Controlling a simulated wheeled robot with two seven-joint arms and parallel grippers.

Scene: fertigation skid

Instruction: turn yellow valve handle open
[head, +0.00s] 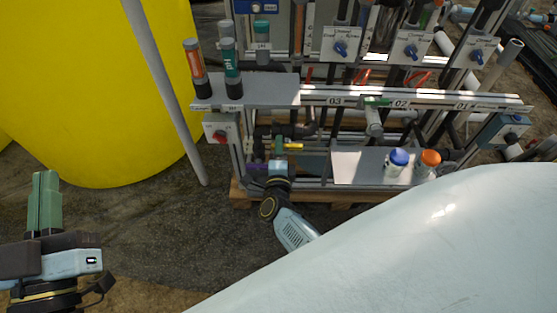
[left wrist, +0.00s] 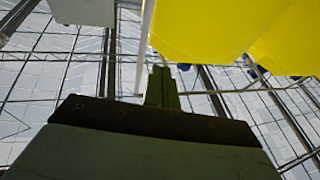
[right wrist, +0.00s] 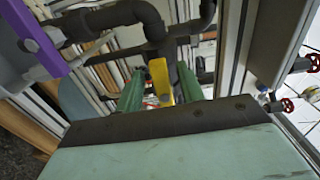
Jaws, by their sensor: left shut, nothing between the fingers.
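The yellow valve handle (head: 293,147) sits low on the left part of the skid, among dark pipes. My right gripper (head: 279,150) is at it. In the right wrist view the yellow handle (right wrist: 160,80) stands between the two green fingers of my right gripper (right wrist: 160,92). The fingers are apart, with a narrow gap showing beside the handle; firm contact is not visible. My left gripper (head: 46,190) is shut and empty, far left of the skid and pointing up. Its closed fingers also show in the left wrist view (left wrist: 161,87).
A purple handle (right wrist: 35,35) is left of the yellow one. A grey shelf (head: 270,90) with bottles is above it. Blue-capped (head: 397,162) and orange-capped (head: 428,164) bottles stand on a lower shelf to the right. A yellow tank (head: 90,90) and a grey pole (head: 165,90) are left.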

